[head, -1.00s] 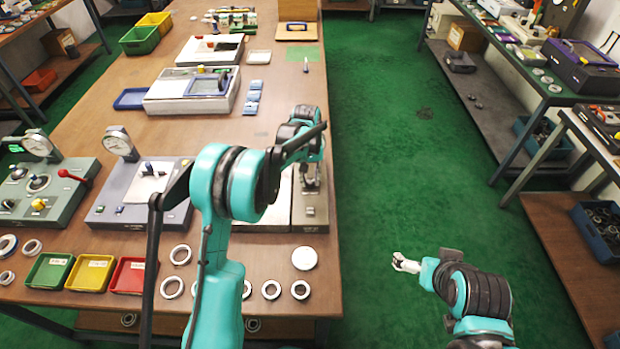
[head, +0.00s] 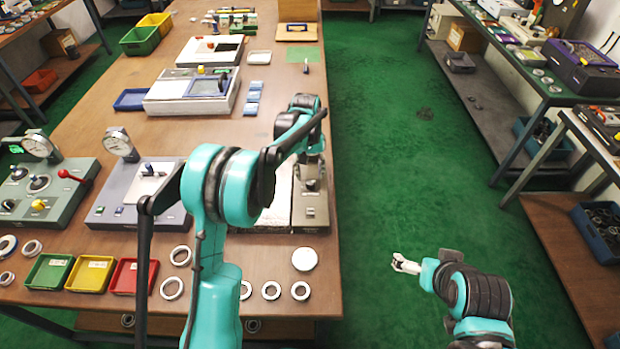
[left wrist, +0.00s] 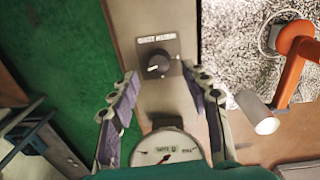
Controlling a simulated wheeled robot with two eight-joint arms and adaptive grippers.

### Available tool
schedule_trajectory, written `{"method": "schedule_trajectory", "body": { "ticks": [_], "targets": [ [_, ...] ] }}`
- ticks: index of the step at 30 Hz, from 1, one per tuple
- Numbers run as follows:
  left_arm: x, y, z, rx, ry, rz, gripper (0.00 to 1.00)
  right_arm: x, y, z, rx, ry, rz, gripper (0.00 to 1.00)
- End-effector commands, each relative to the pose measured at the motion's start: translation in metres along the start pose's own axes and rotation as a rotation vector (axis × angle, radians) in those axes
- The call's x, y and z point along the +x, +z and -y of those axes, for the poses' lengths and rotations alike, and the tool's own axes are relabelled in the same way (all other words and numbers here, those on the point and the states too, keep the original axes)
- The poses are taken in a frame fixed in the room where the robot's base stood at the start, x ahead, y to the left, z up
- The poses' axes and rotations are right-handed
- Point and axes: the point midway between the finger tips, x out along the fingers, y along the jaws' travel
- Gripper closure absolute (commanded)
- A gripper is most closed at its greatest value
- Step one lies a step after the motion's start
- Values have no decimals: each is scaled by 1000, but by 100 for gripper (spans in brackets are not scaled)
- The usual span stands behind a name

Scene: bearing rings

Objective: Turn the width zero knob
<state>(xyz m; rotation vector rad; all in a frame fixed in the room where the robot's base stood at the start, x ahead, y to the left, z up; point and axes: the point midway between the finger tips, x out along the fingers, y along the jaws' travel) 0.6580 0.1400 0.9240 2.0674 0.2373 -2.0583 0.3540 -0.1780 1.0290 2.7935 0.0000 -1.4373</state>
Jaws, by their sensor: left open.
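In the left wrist view a black knob (left wrist: 158,64) with a white pointer line sits on a dark square plate with a small label above it; the label is too blurred to read surely. My left gripper (left wrist: 162,92) is open, its two fingers apart on either side of the panel, with the knob between and slightly beyond the tips, not gripped. A round white dial (left wrist: 166,150) with a red needle is below the knob. In the head view my left gripper (head: 311,168) hangs over the narrow grey panel (head: 312,214) at the table's right edge. My right gripper (head: 404,264) is over the green floor.
A speckled silvery surface (left wrist: 235,45) and an orange arm-like part (left wrist: 292,65) with a pale cylinder lie right of the knob. Ring gauges and coloured trays (head: 90,273) stand at the table front. Another device (head: 190,92) stands behind. The green floor aisle is clear.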

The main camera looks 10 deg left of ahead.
Motion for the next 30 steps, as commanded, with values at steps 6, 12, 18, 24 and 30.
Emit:
{"method": "schedule_trajectory", "body": {
  "ticks": [6,12,18,24,30],
  "targets": [
    [-49,0,0,0,0,0,53,0,0,0,0,0,0,0],
    [-76,0,0,0,0,0,53,0,0,0,0,0,0,0],
    [-83,0,0,0,0,0,53,0,0,0,0,0,0,0],
    [-83,0,0,0,0,0,53,0,0,0,0,0,0,0],
    [-83,0,0,0,0,0,53,0,0,0,0,0,0,0]
  ]
}}
